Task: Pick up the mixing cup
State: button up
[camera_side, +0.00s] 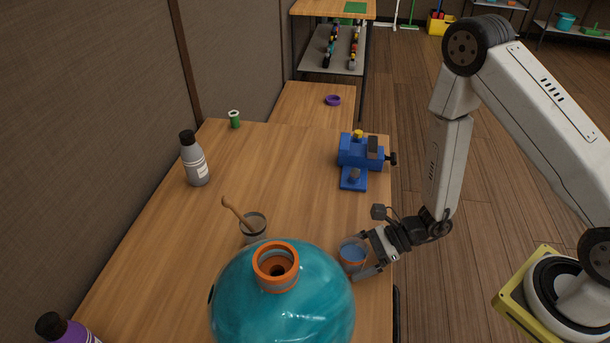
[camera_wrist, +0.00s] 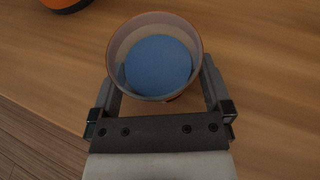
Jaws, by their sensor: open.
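The mixing cup appears to be the clear cup (camera_side: 352,254) with blue contents and an orange tint, standing upright near the table's right edge, behind the large teal ball. It also shows in the wrist view (camera_wrist: 156,60), seen from above, with the blue filling its inside. My gripper (camera_side: 362,256) is open at the cup, coming from the right. In the wrist view my gripper (camera_wrist: 158,82) has one finger on each side of the cup. I cannot tell whether the fingers touch it.
A cup with a wooden stick (camera_side: 234,210), a grey bottle (camera_side: 195,160), a blue clamp device (camera_side: 357,152) and a green-and-white spool (camera_side: 234,119) stand on the table. The table's middle is clear.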

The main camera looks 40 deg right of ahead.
jog(key=c, duration=1.2)
jog(key=shift+r, duration=0.35)
jog(key=shift+r, duration=4.45)
jog(key=shift+r, duration=0.25)
